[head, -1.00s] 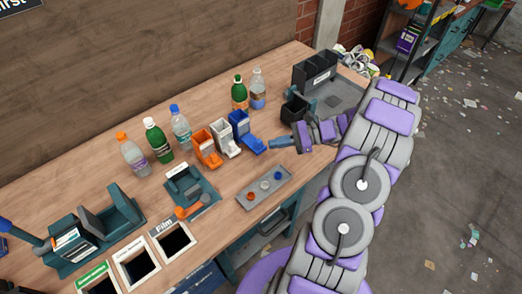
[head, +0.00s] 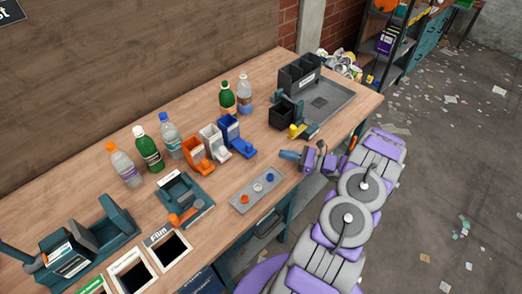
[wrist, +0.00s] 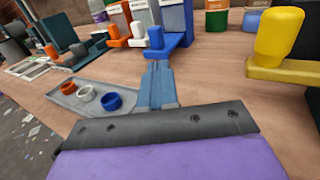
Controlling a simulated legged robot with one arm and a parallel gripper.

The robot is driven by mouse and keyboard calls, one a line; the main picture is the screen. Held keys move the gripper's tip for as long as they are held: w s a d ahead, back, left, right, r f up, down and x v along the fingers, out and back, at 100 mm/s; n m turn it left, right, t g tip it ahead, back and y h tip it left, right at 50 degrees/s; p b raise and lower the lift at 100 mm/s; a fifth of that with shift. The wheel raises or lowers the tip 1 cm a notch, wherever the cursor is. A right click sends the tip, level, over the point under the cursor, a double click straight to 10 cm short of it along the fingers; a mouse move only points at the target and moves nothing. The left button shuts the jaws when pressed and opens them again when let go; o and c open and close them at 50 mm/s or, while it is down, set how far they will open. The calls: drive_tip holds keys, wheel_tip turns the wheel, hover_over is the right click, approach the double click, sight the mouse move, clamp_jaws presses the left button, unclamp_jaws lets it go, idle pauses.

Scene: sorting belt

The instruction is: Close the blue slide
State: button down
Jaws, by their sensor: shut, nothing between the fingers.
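The blue dispenser (head: 229,130) stands at the right end of a row of three, with its blue slide (head: 244,148) jutting out at the bottom front. In the wrist view the blue slide (wrist: 156,38) is just beyond my fingertips, slightly left of centre. My gripper (head: 282,154) is shut and empty, to the right of the slide with a gap between them. Its closed blue-grey fingers also show in the wrist view (wrist: 157,68), pointing toward the slide.
White (head: 213,140) and orange (head: 196,155) dispensers stand left of the blue one. A grey tray (head: 246,203) with three small coloured rings lies in front. A yellow-handled fixture (head: 297,131) stands to the right. Bottles stand behind.

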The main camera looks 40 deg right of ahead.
drive_tip(key=b+x, duration=0.1)
drive_tip(key=x, duration=0.3)
drive_tip(key=b+x, duration=0.1)
drive_tip(key=x, duration=0.4)
drive_tip(key=shift+s+a, duration=0.15)
drive_tip(key=shift+a, duration=0.3)
drive_tip(key=shift+w, duration=0.55)
drive_tip(key=shift+a, duration=0.1)
drive_tip(key=shift+a+r, duration=0.1)
drive_tip(key=shift+a, duration=0.15)
drive_tip(key=shift+w, duration=0.1)
